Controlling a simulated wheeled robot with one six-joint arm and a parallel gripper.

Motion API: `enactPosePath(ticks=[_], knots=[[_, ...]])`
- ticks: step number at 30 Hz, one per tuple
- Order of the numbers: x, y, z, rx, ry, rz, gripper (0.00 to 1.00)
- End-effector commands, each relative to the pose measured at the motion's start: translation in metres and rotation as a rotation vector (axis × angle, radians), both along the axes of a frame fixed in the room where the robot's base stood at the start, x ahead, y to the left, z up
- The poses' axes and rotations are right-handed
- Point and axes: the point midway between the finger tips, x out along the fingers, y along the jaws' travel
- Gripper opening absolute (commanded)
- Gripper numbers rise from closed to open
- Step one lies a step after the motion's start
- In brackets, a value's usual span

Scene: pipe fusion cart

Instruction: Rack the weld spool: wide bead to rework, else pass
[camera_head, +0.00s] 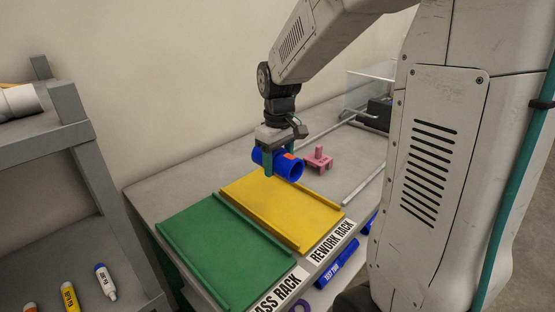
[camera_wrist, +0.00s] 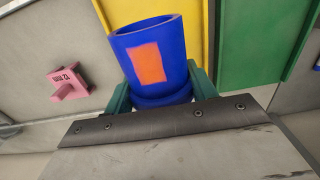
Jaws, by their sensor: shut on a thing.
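My gripper (camera_head: 283,165) is shut on a blue pipe spool (camera_head: 291,168) and holds it above the far edge of the yellow rework rack. The blue spool also shows in the wrist view (camera_wrist: 170,84), between the green fingers, with an orange patch on its side and its open end facing away. I cannot tell the bead's width. The yellow rework rack (camera_head: 285,212) is an empty tray with raised edges, labelled REWORK RACK at the front. The green pass rack (camera_head: 222,250) lies left of it, also empty, with its label partly cut off.
A pink fixture (camera_head: 318,158) stands right of the spool on the grey bench (camera_head: 183,189). Metal rails (camera_head: 362,183) and a clear-walled box (camera_head: 368,88) are farther right. A grey shelf (camera_head: 50,150) with marker tubes stands at left. Blue pipes (camera_head: 337,264) lie below the bench front.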

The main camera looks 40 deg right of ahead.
Motion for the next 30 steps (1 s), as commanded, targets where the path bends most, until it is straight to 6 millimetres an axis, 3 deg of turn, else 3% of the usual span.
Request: enactPosePath(ticks=[8, 30], knots=[[-0.003, 0.000, -0.012, 0.001, 0.002, 0.001, 0.30], [-0.003, 0.000, -0.083, 0.000, 0.001, 0.000, 0.30]])
